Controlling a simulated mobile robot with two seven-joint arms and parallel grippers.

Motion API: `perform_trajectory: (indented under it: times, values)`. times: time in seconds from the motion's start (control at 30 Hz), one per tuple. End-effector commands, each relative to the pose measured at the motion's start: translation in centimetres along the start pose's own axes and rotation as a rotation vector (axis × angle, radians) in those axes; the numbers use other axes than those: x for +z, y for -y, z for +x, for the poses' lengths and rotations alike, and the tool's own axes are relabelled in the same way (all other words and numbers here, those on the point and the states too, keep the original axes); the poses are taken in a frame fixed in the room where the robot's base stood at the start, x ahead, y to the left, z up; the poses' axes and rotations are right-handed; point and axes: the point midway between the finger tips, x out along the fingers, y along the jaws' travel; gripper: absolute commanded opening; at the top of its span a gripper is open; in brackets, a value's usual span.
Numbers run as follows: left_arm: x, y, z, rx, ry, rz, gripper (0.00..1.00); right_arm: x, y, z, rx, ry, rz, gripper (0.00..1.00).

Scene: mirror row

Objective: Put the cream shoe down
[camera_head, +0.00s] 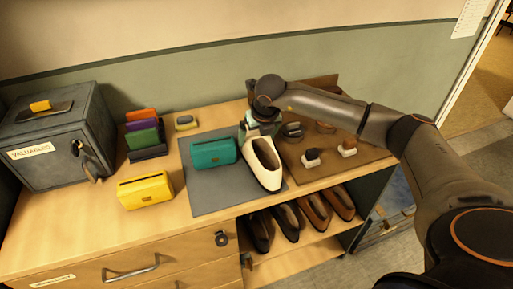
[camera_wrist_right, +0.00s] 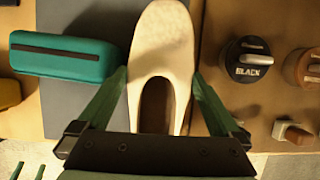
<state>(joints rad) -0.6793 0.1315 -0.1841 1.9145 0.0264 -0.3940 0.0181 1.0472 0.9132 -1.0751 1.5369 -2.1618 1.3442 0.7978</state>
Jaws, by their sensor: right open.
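The cream shoe (camera_head: 264,168) lies at the right edge of the grey mat (camera_head: 211,203), near the brown board. It looks upright, with its dark opening facing up. In the right wrist view the cream shoe (camera_wrist_right: 163,38) runs between the two green fingers of my right gripper (camera_wrist_right: 160,76). My left gripper is out of view.
A teal case (camera_head: 213,152) lies on the mat, close left of the shoe. A yellow case (camera_head: 145,191) and a grey safe (camera_head: 62,137) are farther left. The brown board (camera_head: 318,172) to the right holds polish tins and brushes. Dark and brown shoes (camera_head: 288,221) stand on the shelf below.

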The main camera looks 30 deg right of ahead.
Motion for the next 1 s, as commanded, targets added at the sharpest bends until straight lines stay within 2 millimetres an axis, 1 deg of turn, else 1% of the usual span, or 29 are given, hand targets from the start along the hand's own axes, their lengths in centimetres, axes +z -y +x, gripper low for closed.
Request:
perform_trajectory:
  times: [0.2,1.0]
  values:
    - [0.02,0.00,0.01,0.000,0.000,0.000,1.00,-0.02,-0.02,0.10,0.000,0.000,-0.001,1.00]
    - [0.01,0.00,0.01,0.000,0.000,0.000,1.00,0.00,0.01,0.03,0.000,0.000,0.000,0.10]
